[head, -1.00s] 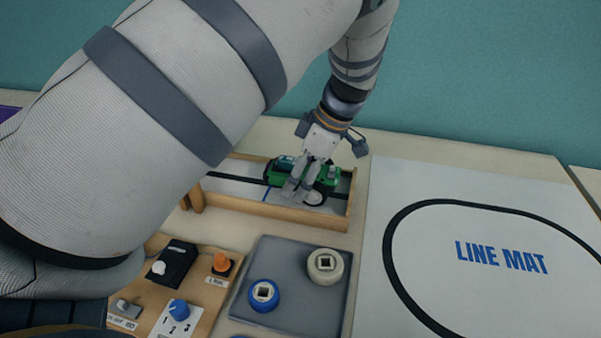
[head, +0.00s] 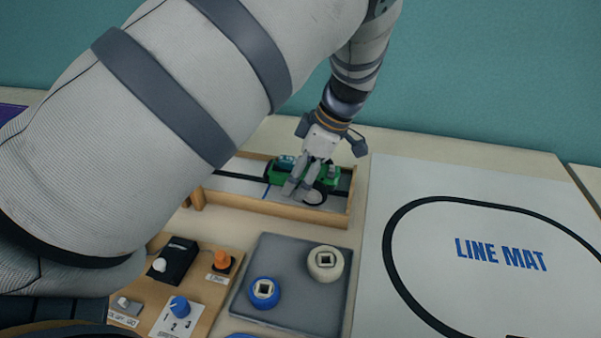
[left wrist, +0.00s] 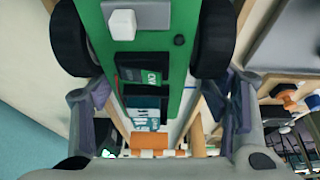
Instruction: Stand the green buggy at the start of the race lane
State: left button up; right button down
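The green buggy (head: 330,181) stands in the right part of the wood-railed race lane (head: 290,209), its dark wheels down. A blue line (head: 266,191) crosses the lane floor near the buggy's left end. My left gripper (head: 297,189) is over the buggy, its fingers reaching down and hiding the buggy's middle. In the left wrist view the green chassis (left wrist: 185,70) lies between the two fingers (left wrist: 160,110), with gaps showing beside it, so the gripper looks open around it. My right gripper is in neither view.
A grey tray (head: 290,313) with a blue knob-like part (head: 264,292) and a cream one (head: 325,263) lies in front of the lane. A wooden control board (head: 208,292) is at front left. The white line mat (head: 480,225) lies to the right.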

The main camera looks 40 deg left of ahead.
pick_arm(q)
jog(key=o, duration=0.4)
jog(key=shift+o, duration=0.2)
